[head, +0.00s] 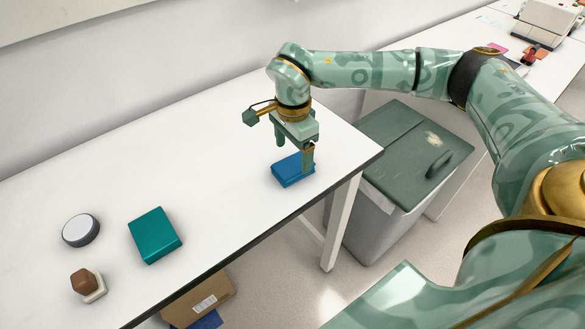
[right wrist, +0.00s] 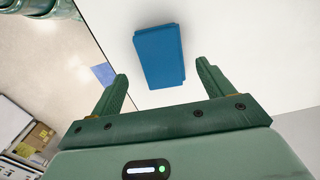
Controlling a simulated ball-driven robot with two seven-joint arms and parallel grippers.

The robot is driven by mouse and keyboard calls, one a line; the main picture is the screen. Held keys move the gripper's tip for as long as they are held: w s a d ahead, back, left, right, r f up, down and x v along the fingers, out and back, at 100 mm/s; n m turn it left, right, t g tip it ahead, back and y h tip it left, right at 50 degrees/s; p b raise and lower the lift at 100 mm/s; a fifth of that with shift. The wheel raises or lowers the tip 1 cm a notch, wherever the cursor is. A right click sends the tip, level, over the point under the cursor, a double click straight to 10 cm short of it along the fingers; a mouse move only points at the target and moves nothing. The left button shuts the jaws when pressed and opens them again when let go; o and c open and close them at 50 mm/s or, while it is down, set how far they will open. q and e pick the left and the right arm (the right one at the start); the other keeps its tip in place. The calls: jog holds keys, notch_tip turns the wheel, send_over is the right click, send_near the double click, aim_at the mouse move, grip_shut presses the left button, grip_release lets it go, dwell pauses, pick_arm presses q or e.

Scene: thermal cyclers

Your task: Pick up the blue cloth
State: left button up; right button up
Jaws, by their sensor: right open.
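The blue cloth (head: 289,171) is a flat, folded blue block lying on the white table near its right end. It also shows in the right wrist view (right wrist: 159,56), ahead of the fingers and roughly centred between them. My right gripper (head: 294,160) points down above the cloth, with one finger in front of it in the head view. I cannot tell the exact height of the fingertips over the cloth. My left gripper is not in view.
The white table (head: 215,160) also holds a teal box (head: 155,235), a round grey-white disc (head: 81,230) and a small brown-and-white object (head: 87,284), all to the left. A grey bin with a green lid (head: 415,152) stands right of the table. A cardboard box (head: 200,299) is below.

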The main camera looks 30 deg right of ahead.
aim_at(293, 164)
notch_tip(293, 164, down, 5)
jog(key=shift+w+d+b, duration=0.1)
jog(key=shift+b, duration=0.6)
jog(key=shift+r, duration=0.1)
jog(key=c, duration=1.1)
jog(key=shift+o, duration=0.2)
jog(key=shift+r, duration=0.1)
jog(key=shift+r, duration=0.2)
jog(key=r+p, duration=0.1)
jog(key=r, duration=0.3)
jog(key=shift+s+d+p, duration=0.1)
jog(key=shift+s+p, duration=0.3)
jog(key=s+d+r+p, duration=0.1)
jog(key=s+r, duration=0.3)
jog(key=s, duration=0.2)
jog(key=s+r+p, duration=0.2)
jog(key=s+r, duration=0.2)
jog(key=s, duration=0.3)
jog(key=shift+d+r, duration=0.25)
jog(key=shift+d, duration=0.15)
